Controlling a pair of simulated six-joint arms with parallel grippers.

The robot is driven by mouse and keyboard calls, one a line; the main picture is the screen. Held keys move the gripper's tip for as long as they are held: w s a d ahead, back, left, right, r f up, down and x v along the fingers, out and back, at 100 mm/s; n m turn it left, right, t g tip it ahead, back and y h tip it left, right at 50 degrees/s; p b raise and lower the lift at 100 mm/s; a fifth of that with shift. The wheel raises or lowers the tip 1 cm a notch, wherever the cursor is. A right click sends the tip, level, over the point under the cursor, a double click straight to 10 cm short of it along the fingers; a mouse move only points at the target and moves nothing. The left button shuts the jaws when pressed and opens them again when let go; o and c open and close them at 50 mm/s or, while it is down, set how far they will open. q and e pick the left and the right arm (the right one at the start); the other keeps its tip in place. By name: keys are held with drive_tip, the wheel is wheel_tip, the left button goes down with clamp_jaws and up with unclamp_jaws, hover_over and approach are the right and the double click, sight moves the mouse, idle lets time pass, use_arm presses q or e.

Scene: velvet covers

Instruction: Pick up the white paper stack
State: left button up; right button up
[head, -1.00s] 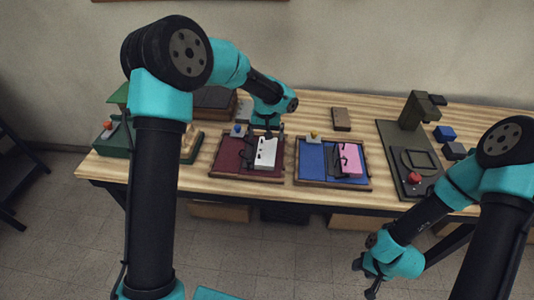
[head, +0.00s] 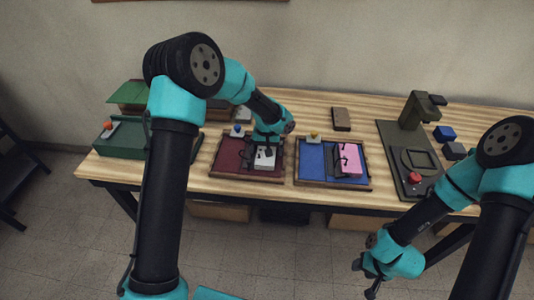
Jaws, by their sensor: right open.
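The white paper stack (head: 264,159) lies in the dark red tray (head: 232,171) on the table, left of the blue tray. My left gripper (head: 264,148) is right over the stack, coming down from above, and partly covers it. Its fingers are too small and dark to tell whether they are apart or touching the stack. My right gripper (head: 369,280) is open and empty, in front of the table at the lower right, far from the stack.
The blue tray (head: 311,163) holds a pink stack (head: 351,160). A machine with a red button (head: 415,178) stands at the right, with blue (head: 444,133) and dark blocks beside it. A green box (head: 122,140) stands at the left. A brown block (head: 341,119) lies behind the trays.

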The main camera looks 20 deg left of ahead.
use_arm(q)
drive_tip(key=shift+f, duration=0.55)
drive_tip(key=c, duration=1)
